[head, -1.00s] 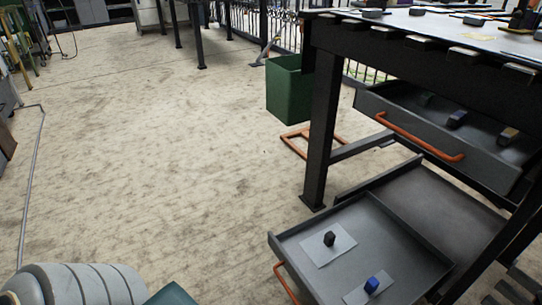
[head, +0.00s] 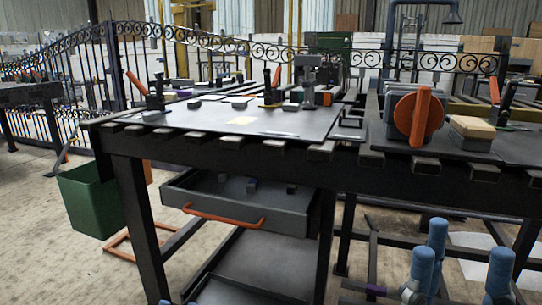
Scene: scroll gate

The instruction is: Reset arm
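My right gripper (head: 465,262) stands at the bottom right of the head view. Its blue-tipped fingers point upward, two on the left and one apart on the right. The gap between them is wide and empty. It is in front of the dark workbench (head: 225,150) and below its top edge, apparently touching nothing. The rest of my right arm is mostly cut off by the lower edge.
The bench's upper drawer (head: 290,219) is pulled out, with small blocks inside. A lower tray or shelf (head: 262,262) is below it. A green bin (head: 90,201) hangs at the left. An orange wheel (head: 418,117) and a tan-topped block (head: 472,130) stand on the right benchtop.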

